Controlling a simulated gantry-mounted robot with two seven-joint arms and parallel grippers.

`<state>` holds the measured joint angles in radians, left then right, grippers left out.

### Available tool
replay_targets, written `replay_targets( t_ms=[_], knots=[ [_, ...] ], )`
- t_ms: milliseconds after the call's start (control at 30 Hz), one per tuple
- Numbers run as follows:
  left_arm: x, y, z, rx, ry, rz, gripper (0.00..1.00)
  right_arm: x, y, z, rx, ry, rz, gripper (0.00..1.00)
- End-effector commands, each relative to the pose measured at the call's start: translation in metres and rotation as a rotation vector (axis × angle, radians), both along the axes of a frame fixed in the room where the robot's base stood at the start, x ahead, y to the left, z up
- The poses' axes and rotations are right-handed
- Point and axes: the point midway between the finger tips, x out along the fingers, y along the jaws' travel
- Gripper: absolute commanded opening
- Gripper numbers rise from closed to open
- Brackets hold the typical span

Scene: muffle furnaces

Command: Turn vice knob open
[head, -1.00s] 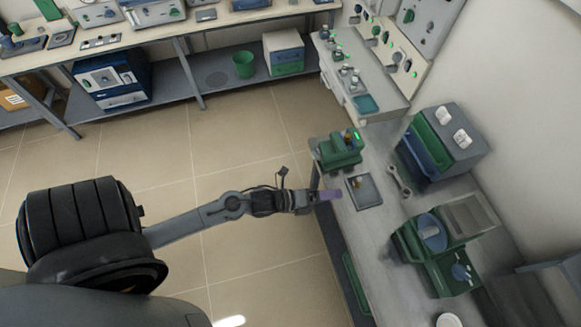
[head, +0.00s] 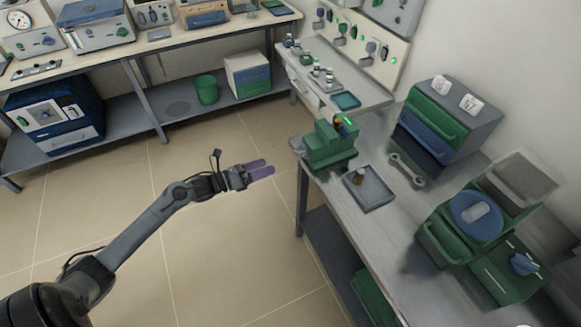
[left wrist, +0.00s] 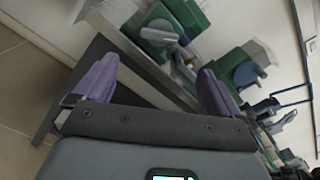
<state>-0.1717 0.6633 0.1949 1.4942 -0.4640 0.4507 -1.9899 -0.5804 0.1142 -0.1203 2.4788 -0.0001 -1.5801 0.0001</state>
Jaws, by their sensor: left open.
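A green block-shaped device that looks like the vice (head: 330,145) stands on the workbench near its far left corner, with a small lit green spot on top. I cannot make out its knob clearly in the head view. My left gripper (head: 268,168) has purple fingers, is open and empty, and hangs over the floor left of the bench edge, apart from the vice. In the left wrist view the open fingers (left wrist: 155,70) frame the bench edge. A green device with a grey handle (left wrist: 160,32) lies beyond them; I cannot tell surely whether it is the vice. My right gripper is not in view.
On the workbench (head: 400,250) are a grey tray (head: 378,194) with a small brown item, a wrench (head: 405,170), a green-and-blue drawer box (head: 440,125) and a green machine with a blue disc (head: 478,214). Open floor (head: 220,240) lies left of the bench.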

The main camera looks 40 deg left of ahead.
Motion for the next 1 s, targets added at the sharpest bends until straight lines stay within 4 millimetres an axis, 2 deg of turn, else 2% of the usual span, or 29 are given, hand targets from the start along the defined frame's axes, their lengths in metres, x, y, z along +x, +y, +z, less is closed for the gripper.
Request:
replay_targets(
  t_ms=[33, 267, 700, 1000],
  knots=[
    [0.002, 0.000, -0.004, 0.001, -0.003, 0.000, 0.98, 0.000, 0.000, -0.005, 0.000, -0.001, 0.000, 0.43],
    [0.019, -0.008, -0.002, -0.003, -0.010, 0.001, 0.98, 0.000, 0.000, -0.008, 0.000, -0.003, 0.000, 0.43],
    [0.080, -0.036, -0.003, -0.004, -0.008, 0.000, 0.98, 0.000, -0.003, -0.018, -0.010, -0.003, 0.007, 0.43],
    [0.099, -0.045, -0.002, -0.002, -0.006, 0.001, 0.98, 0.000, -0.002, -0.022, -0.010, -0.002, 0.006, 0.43]
  ],
)
